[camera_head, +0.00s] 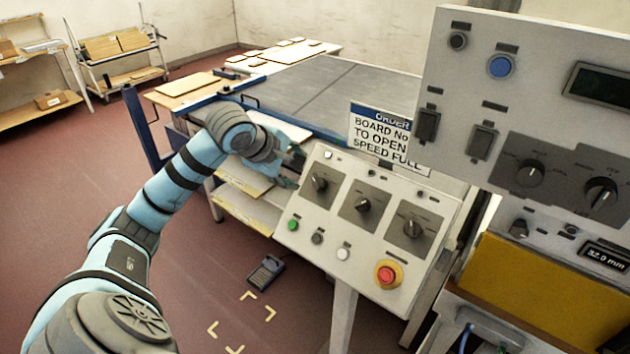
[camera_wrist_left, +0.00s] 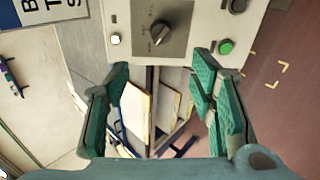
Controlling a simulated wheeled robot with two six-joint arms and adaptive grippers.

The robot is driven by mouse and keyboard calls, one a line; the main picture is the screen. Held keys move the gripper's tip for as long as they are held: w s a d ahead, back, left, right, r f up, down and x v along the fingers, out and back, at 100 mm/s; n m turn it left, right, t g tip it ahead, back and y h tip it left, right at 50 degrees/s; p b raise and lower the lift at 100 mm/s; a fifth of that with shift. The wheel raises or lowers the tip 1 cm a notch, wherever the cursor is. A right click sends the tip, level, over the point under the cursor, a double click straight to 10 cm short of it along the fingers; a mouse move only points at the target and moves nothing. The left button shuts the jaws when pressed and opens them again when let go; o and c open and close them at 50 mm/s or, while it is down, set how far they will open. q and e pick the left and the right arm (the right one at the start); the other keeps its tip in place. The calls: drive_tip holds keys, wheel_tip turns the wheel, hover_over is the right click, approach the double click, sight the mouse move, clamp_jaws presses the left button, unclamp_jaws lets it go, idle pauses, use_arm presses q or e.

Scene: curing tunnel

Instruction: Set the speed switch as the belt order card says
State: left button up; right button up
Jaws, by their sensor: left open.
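The order card (camera_head: 385,138) stands behind the sloped control box (camera_head: 335,245); I read "ORDER", "BOARD No", "TO OPEN" and "SPEED FULL", with part of it cut off by the cabinet. The box has three black rotary switches: left (camera_head: 320,184), middle (camera_head: 363,205) and right (camera_head: 412,228). Their labels are too small to read, so I cannot tell which is speed. My left gripper (camera_head: 291,167) is open and empty, just left of the left switch. In the left wrist view, that switch (camera_wrist_left: 160,35) lies beyond and between the open green fingers (camera_wrist_left: 163,80), apart from them. My right gripper is not in view.
The box also carries a green button (camera_head: 293,224), a white button (camera_head: 343,254) and a red emergency stop (camera_head: 387,274). A tall grey cabinet (camera_head: 470,95) with more switches crowds the right. The belt table (camera_head: 335,90) lies behind.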

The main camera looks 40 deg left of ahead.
sight(316, 182)
use_arm(q)
drive_tip(key=x, duration=1.3)
drive_tip(key=shift+w+d+f+p, duration=0.1)
drive_tip(key=shift+f+p, duration=0.2)
drive_tip(key=shift+p, duration=0.05)
drive_tip(key=shift+c, duration=1)
drive_tip(key=c, duration=1)
